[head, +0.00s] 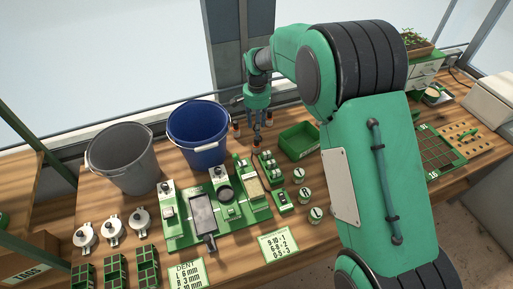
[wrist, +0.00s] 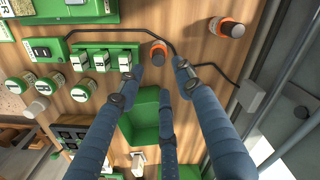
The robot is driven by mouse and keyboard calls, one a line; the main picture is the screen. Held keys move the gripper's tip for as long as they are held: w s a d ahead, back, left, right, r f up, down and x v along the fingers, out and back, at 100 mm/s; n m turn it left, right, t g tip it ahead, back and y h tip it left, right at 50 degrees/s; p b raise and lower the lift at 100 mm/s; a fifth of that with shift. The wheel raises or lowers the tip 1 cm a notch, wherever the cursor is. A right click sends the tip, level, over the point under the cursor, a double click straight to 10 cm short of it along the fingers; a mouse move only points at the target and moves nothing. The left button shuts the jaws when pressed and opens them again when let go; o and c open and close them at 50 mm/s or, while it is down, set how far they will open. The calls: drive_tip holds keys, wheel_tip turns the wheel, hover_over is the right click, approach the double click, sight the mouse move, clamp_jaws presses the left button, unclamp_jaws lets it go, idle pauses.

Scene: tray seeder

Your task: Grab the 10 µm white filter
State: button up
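My gripper (head: 257,113) hangs over the back of the bench, beside the blue bucket. Its three blue fingers are spread with nothing between them in the wrist view (wrist: 157,76). A small cylinder with an orange band and dark top (wrist: 158,54) shows just beyond the gap between the two upper fingertips, seemingly untouched. A second orange-banded cylinder (wrist: 229,28) stands to the upper right. In the head view, similar small cylinders stand around the fingertips, one to the left (head: 236,131) and one to the right (head: 269,119). I cannot read any marking that identifies the 10 µm white filter.
A blue bucket (head: 198,146) and a grey bucket (head: 122,166) stand to the left. An empty-looking green bin (head: 300,141) is right of the fingers. Several white-and-green jars (head: 305,195) stand in front.

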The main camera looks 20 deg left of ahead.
sight(257, 138)
idle(0.3)
drive_tip(key=shift+f+b, duration=0.45)
drive_tip(key=shift+f, duration=3.8)
drive_tip(key=shift+s+f+b, duration=0.15)
drive_tip(key=shift+f+b, duration=0.3)
drive_tip(key=shift+f, duration=2.15)
drive_tip(key=shift+c, duration=0.5)
clamp_jaws()
